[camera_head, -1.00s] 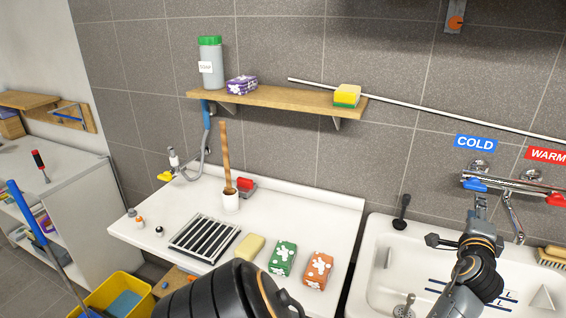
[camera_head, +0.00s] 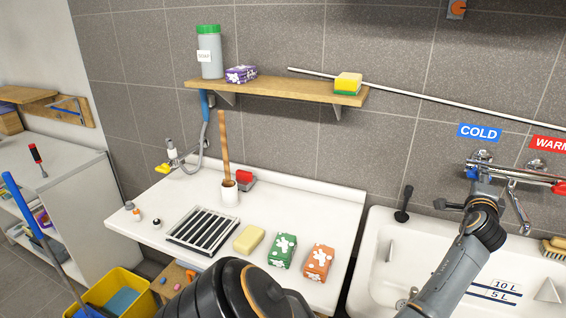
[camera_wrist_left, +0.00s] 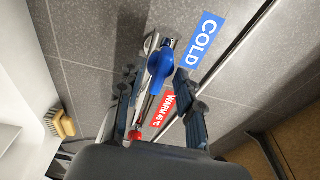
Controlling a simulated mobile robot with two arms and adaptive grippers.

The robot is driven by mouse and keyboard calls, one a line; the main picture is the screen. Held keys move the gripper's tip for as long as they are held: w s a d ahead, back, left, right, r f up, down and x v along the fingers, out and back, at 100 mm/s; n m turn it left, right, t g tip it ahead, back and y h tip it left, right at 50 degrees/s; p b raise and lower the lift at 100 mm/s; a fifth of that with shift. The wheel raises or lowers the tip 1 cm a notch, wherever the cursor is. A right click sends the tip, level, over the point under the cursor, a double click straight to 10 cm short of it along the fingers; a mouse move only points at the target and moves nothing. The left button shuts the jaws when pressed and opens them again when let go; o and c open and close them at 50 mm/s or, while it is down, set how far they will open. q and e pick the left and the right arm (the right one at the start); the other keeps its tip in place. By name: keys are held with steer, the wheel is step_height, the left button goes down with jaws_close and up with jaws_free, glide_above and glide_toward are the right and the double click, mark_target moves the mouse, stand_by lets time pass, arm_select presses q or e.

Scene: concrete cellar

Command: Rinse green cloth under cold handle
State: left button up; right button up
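The green cloth (camera_head: 282,250), folded with a white pattern, lies on the white counter between a yellow sponge or soap and an orange patterned cloth. The blue cold handle (camera_wrist_left: 160,66) sits on the wall tap under the COLD sign; in the head view, my gripper partly covers it. My left gripper (camera_head: 474,186) is up at this handle. In the left wrist view, its fingers (camera_wrist_left: 163,88) are apart on either side of the handle, with gaps showing, and hold no cloth. My right gripper is in neither view.
The white sink (camera_head: 378,262) lies below the tap, with a black plug-like tool on its rim. The red warm handle (camera_head: 559,187) is to the right. A brush (camera_head: 555,247) rests at the sink's right. A wooden shelf (camera_head: 280,93) hangs above the counter.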

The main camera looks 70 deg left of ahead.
arm_select(q)
steer(key=shift+c, duration=0.4)
jaws_close()
steer(key=n+b, duration=0.4)
steer(key=b, duration=0.3)
steer(key=shift+f+n+y, duration=0.1)
steer(key=shift+n+y, duration=0.2)
